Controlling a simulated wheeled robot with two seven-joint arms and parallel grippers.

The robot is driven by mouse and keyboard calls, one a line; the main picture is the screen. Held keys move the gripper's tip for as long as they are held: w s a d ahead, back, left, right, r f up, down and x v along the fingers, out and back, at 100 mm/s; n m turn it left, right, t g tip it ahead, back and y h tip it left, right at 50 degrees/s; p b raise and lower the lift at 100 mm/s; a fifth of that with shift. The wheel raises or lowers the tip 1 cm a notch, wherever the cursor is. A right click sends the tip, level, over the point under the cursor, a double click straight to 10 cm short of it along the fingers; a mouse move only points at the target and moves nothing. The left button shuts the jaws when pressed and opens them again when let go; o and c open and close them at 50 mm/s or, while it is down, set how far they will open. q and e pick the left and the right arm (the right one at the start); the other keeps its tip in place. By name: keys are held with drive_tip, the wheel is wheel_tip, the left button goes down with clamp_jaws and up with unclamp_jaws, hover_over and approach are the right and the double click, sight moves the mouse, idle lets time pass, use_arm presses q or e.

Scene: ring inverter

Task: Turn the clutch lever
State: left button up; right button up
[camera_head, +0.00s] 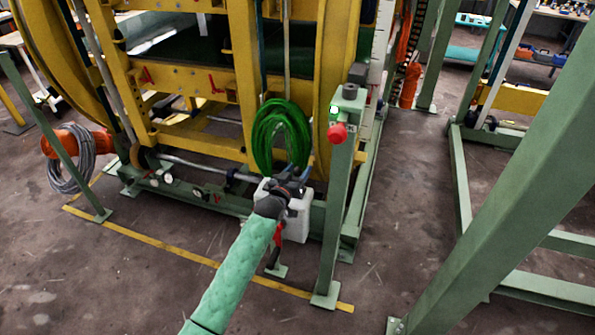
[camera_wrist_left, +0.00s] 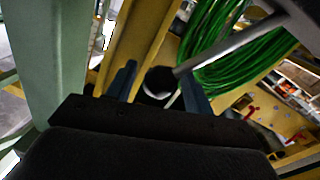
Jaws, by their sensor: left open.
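My left gripper (camera_head: 303,176) reaches in over a white container, in front of the yellow machine; its fingers also show in the left wrist view (camera_wrist_left: 160,82), open and apart. A grey metal bar (camera_wrist_left: 235,43), possibly the clutch lever, slants from the upper right towards the space between the fingers. A dark round end with a pale rim (camera_wrist_left: 158,84) shows between the fingertips. I cannot tell whether either finger touches it. In the head view the gripper hides this spot, and I cannot pick out the lever there. My right gripper is not in view.
A green cable coil (camera_head: 281,137) hangs on the yellow frame (camera_head: 240,75), just behind the gripper. A green post (camera_head: 338,200) with a red button (camera_head: 337,132) stands close to the right. The white container (camera_head: 297,222) is below. Open floor lies in front.

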use_arm(q)
clamp_jaws()
